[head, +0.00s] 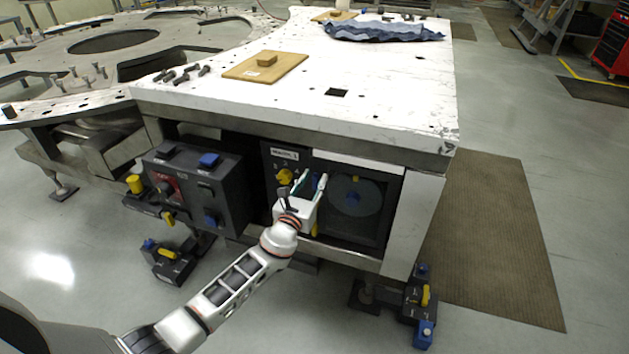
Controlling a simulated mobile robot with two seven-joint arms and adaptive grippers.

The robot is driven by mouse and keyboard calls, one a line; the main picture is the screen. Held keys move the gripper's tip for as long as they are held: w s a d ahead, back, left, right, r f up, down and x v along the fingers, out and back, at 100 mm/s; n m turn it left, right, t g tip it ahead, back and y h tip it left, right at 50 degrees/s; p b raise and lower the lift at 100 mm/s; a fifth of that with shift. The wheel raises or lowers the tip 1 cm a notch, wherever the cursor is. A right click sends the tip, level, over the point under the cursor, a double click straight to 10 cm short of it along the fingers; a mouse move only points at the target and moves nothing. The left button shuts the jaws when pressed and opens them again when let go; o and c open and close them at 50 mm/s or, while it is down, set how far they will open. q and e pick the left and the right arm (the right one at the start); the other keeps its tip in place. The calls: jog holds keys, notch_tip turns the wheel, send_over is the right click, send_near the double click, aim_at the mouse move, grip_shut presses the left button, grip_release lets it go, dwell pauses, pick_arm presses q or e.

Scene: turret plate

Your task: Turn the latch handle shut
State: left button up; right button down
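A dark cabinet front (386,222) under the white-topped table has a window with a round blue-grey disc (352,200) behind it. My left gripper (312,178) is in front of this cabinet, at the left edge of the window. Its two fingers are spread apart, pointing at the cabinet face. A latch handle is not clearly visible; the gripper covers that part of the front, and I cannot tell whether anything stands between the fingers or touches them. A yellow knob (285,177) sits on the panel just left of the gripper. My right gripper is out of view.
A dark control box (198,185) with blue and red parts sticks out left of the gripper. The table (400,85) overhangs above, bearing a wooden board (250,73), bolts and a blue cloth (383,31). Floor in front is open.

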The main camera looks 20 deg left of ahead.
pick_arm(q)
jog(key=shift+w, duration=0.25)
grip_shut()
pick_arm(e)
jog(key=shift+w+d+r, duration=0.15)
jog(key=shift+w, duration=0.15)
